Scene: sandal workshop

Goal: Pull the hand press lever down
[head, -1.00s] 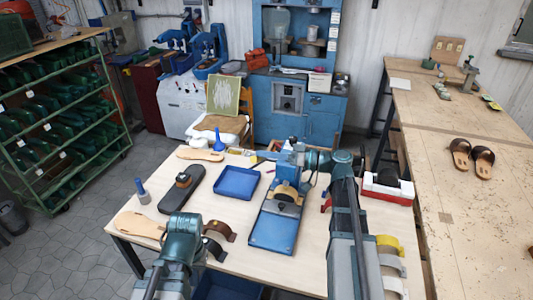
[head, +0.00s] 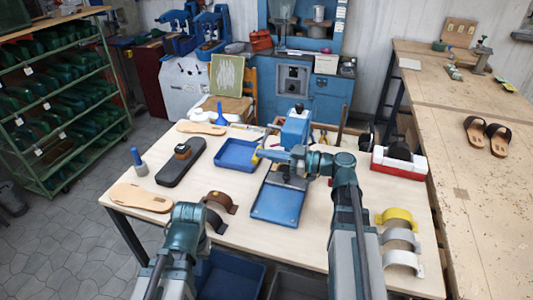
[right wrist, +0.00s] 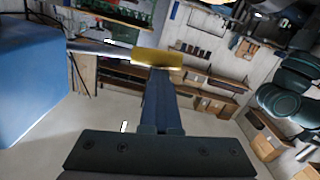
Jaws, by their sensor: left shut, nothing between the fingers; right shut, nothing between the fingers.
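The blue hand press (head: 296,128) stands on the table, with its flat blue base (head: 278,204) toward me. In the right wrist view its blue body (right wrist: 28,85) is at the left, and its grey lever bar (right wrist: 95,47) runs to a yellow handle (right wrist: 157,58). My right gripper (head: 268,154) is in front of the press and hides part of it. Its shut, empty fingers (right wrist: 158,85) end at the handle, which lies across their tips; contact is unclear. My left arm is at the lower left in the head view; its fingers do not show.
A blue tray (head: 237,155) and a dark sole form (head: 181,164) are left of the press. A red-and-white box (head: 399,164) is to the right. Curved straps (head: 400,238) lie at the right front.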

